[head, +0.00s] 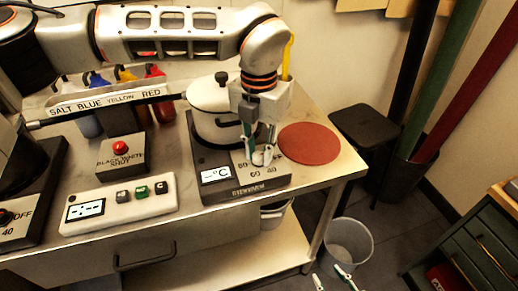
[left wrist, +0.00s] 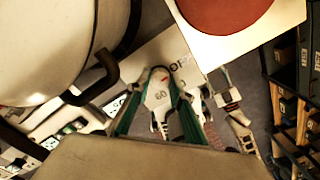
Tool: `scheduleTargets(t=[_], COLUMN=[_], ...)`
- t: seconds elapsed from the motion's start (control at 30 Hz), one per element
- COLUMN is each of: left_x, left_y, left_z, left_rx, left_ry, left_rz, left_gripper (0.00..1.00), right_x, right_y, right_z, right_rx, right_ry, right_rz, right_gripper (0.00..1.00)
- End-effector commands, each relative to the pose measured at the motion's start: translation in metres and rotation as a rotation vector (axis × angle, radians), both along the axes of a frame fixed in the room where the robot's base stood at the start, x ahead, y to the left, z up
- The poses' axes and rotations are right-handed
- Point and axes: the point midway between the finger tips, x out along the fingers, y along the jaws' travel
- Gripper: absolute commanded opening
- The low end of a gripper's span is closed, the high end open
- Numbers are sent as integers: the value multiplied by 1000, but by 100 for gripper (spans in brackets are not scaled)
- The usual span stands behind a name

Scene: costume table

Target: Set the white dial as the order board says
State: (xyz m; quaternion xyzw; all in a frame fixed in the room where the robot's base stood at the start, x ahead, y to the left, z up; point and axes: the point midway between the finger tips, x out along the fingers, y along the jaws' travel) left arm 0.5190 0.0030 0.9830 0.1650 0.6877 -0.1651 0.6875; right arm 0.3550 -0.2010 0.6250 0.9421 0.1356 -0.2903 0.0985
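The hot plate (head: 240,187) stands at the table's front right, with a temperature display and a printed dial scale reading OFF, 60 and 40. My left gripper (head: 263,156) reaches down onto that scale; its fingertips are close together and cover the dial. In the left wrist view its teal-edged fingers (left wrist: 157,112) stand over the scale, with OFF and 60 legible beside them. No order board is visible.
A white lidded pot (head: 212,105) stands on the hot plate, close to my left gripper. A red round mat (head: 308,143) lies to the right. A button box (head: 122,152) and a white panel (head: 120,205) are left. A bin (head: 348,243) stands on the floor.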

Motion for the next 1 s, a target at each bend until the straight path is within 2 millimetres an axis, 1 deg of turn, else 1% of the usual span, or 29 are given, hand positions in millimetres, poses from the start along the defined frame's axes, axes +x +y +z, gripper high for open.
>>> scheduleTargets(t=[0.27, 0.47, 0.67, 1.0], left_x=[0, 0, 0, 0], left_y=[0, 0, 0, 0], left_z=[0, 1, 2, 3], left_rx=[0, 1, 2, 2], left_ry=[0, 0, -1, -1], left_rz=[-6, -58, -184, -498], left_gripper=[0, 0, 0, 0], right_x=[-1, -2, 0, 5], right_y=[0, -1, -1, 0], right_z=[-2, -1, 7, 25], right_rx=[-2, -3, -4, -1], right_ry=[5, 6, 1, -15], right_rz=[1, 1, 1, 1], right_gripper=[40, 40, 40, 40])
